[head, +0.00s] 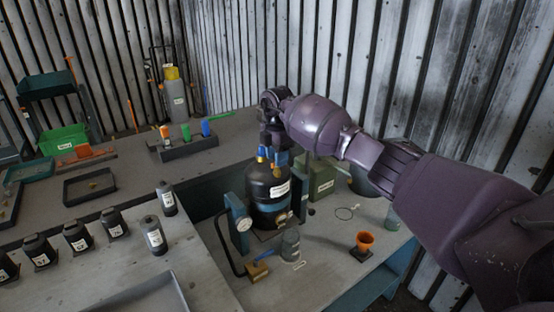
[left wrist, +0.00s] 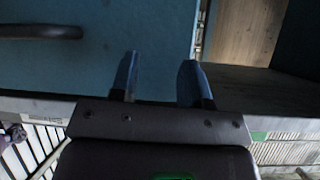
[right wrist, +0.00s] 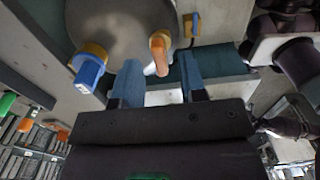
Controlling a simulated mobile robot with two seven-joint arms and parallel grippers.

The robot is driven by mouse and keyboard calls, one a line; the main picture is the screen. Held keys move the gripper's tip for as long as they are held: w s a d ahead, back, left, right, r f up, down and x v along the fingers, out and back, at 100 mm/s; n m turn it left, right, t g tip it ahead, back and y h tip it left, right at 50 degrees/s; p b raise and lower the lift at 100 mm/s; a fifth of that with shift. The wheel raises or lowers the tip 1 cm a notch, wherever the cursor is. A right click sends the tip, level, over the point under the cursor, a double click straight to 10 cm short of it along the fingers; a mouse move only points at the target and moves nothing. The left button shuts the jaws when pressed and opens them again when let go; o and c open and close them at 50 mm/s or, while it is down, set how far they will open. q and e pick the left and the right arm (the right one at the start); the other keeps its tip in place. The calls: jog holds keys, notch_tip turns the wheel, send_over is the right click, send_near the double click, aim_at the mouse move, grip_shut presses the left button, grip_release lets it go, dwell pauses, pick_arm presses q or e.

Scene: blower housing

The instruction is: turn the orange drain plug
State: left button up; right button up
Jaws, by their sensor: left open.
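The black tank (head: 268,190) with a white label stands upright on the bench in the head view. My right gripper (head: 273,155) points down at its top, and the orange plug is not distinguishable there. In the right wrist view, an orange plug (right wrist: 159,54) sticks out from the tank's grey-looking surface (right wrist: 120,28). My right gripper (right wrist: 158,82) is open there, with the plug just beyond its fingertips, near the gap. Contact cannot be told. My left gripper (left wrist: 160,78) is open and empty in the left wrist view, facing a blue-grey panel (left wrist: 110,60).
A gauge on a blue post (head: 238,215), a clear jar (head: 290,245) and an orange funnel (head: 364,241) stand around the tank. Several black bottles (head: 112,222) stand at left. Free bench lies front right.

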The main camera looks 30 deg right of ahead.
jog(key=shift+f, duration=0.65)
jog(key=shift+c, duration=0.4)
grip_shut()
